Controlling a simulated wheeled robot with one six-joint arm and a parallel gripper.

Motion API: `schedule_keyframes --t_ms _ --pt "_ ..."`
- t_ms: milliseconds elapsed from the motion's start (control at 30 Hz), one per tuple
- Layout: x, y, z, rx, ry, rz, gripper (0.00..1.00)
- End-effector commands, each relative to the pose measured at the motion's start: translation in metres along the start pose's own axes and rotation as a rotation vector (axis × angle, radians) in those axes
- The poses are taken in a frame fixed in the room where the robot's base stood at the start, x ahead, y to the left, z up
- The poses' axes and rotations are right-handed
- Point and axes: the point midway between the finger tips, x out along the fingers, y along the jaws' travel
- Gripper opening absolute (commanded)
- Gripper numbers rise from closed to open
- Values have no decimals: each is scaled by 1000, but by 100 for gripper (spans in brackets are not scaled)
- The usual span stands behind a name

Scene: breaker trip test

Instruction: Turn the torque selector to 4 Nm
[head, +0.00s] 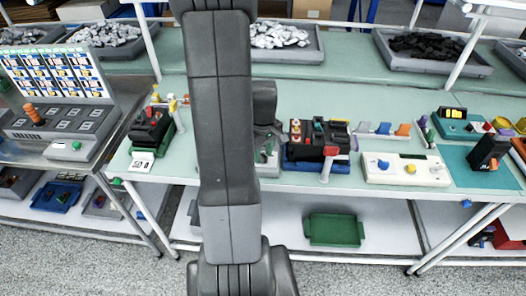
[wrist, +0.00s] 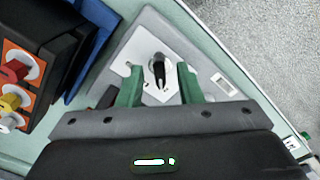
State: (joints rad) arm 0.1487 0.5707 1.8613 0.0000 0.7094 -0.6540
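The torque selector appears in the wrist view as a small black pointer knob (wrist: 159,72) on a white dial plate (wrist: 150,65), set in a grey housing (wrist: 200,50). My gripper (wrist: 163,85) is open, with its green fingers on either side of the knob and visible gaps on both sides. Whether the fingertips are down level with the knob I cannot tell. The dial's markings are too small to read, so the set value is unclear. In the head view my arm hides most of the selector, and my gripper is only partly visible beside it.
A black box with red and yellow knobs (wrist: 14,85) on a blue base stands close at left in the wrist view. In the head view, a black breaker unit (head: 318,138) and a white panel with blue and yellow knobs (head: 407,169) stand to the right on the green bench.

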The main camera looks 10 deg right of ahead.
Motion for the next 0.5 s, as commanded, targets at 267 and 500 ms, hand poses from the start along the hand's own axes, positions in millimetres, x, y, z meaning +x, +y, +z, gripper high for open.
schedule_keyframes --t_ms 267,500 --pt "0 0 0 0 0 0 3" --pt "0 0 0 4 0 0 0"
